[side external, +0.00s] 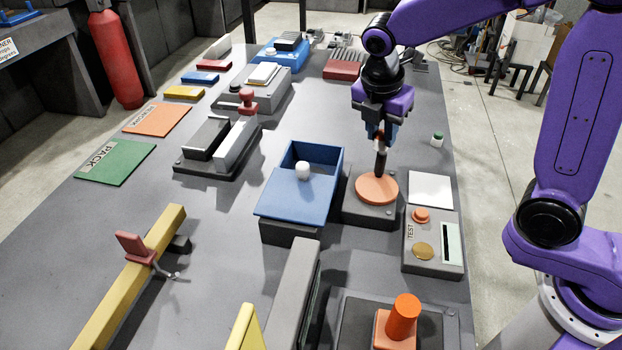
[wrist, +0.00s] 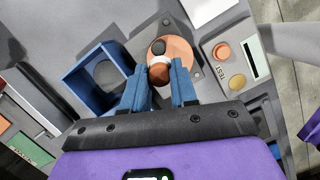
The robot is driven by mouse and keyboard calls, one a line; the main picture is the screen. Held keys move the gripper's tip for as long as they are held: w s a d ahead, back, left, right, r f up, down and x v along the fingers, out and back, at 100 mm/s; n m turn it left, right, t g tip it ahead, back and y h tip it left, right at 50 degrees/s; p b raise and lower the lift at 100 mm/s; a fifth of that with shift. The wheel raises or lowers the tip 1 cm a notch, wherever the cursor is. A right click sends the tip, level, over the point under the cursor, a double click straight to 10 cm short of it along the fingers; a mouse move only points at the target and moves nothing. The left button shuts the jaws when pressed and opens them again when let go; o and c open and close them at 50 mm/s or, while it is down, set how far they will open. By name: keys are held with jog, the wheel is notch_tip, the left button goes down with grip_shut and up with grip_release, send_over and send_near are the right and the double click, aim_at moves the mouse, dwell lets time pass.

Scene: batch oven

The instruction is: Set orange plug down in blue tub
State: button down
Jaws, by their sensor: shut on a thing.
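An orange upright cylinder (side external: 403,316) that looks like the orange plug stands on an orange block at the lower right. In the wrist view, the piece has a black end and white band.
The disc is on a dark base (side external: 370,216). A TEST panel (side external: 433,240) stands to its right. A grey upright wall (side external: 290,295) and yellow rail (side external: 130,280) stand in front and left. Open bench lies left of the tub.

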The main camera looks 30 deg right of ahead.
jog(key=a, duration=0.2)
send_over(316, 169)
jog(key=s+a, duration=0.1)
notch_tip(316, 169, down, 9)
jog(key=shift+s+f, duration=0.1)
jog(key=shift+s, duration=0.05)
jog(key=shift+w+a+f, duration=0.15)
jog(key=shift+w+f, duration=0.25)
jog(key=shift+f, duration=1.55)
jog(key=shift+f, duration=0.1)
jog(key=c, duration=1.2)
grip_release()
jog(key=shift+o, duration=0.2)
